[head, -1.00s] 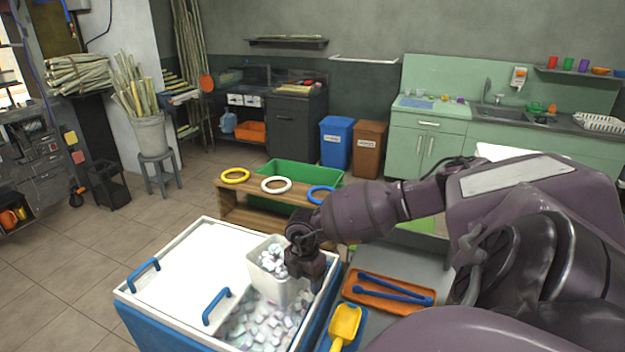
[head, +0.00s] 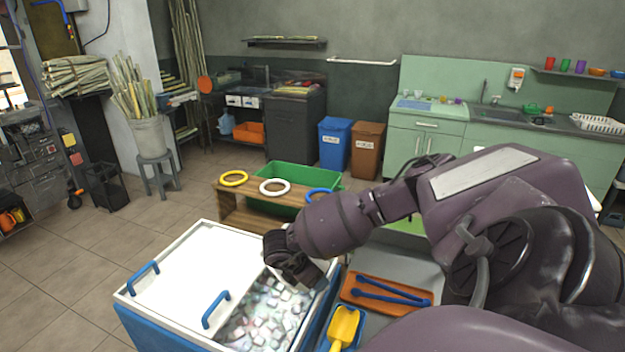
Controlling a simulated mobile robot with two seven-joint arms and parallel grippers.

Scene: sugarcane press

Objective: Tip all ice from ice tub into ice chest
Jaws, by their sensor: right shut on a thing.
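The ice chest (head: 180,270) is a blue box with a white rim and a white lid bearing two blue handles. Its right part is open, and ice cubes (head: 265,318) lie inside it. My right gripper (head: 292,272) is over the back of this opening, turned and shut on the ice tub. The white tub is almost wholly hidden behind the gripper and wrist, so its tilt and any ice left in it cannot be made out. My left gripper is out of view.
An orange tray (head: 388,293) with blue tongs and a yellow scoop (head: 343,325) lie right of the chest. Behind it stands a wooden rack (head: 250,213) with yellow, white and blue rings, before a green bin (head: 290,178). Tiled floor is clear at left.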

